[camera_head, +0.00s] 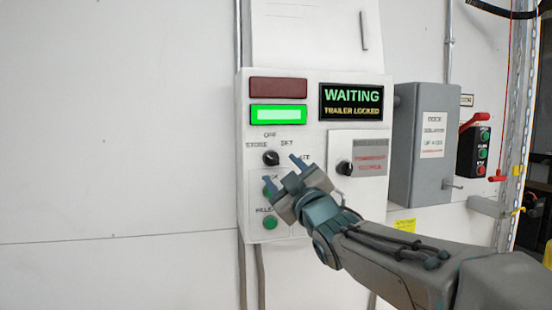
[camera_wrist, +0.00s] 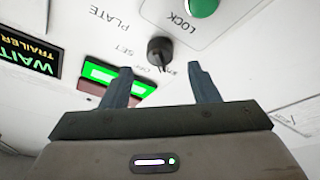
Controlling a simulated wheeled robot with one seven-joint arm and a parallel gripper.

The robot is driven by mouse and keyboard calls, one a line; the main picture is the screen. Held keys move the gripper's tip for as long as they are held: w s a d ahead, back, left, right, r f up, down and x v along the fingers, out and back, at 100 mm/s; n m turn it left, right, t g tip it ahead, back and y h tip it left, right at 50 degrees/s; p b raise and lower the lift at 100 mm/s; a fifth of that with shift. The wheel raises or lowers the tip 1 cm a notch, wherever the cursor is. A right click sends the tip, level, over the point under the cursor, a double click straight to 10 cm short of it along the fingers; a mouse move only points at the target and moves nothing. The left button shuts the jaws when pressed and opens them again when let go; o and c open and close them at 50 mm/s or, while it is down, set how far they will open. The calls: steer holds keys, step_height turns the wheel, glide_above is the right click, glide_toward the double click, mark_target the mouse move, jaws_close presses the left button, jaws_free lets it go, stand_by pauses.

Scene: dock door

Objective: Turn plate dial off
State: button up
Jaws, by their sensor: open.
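The plate dial (camera_head: 271,157) is a small black knob on the white control panel (camera_head: 310,105), with labels STORE, OFF, SET and partly covered PLATE around it. In the wrist view the dial (camera_wrist: 160,50) appears between and beyond my fingertips, and the picture is turned over. My gripper (camera_head: 282,171) is open and empty, just below and right of the dial in the head view. In the wrist view its two fingers (camera_wrist: 160,70) stand apart on either side of the dial, with no clear contact. I cannot tell which label the dial points at.
Below the dial is a clear-fronted plate with green LOCK (camera_wrist: 203,6) and release (camera_head: 270,222) buttons. A lit green lamp (camera_head: 279,115), dark red lamp (camera_head: 278,87) and WAITING display (camera_head: 352,101) sit above. Right are another black knob (camera_head: 344,168) and a grey box (camera_head: 408,150).

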mark_target(275, 163)
steer(key=shift+p+x, duration=0.6)
steer(key=shift+x, duration=1.65)
steer(key=c, duration=1)
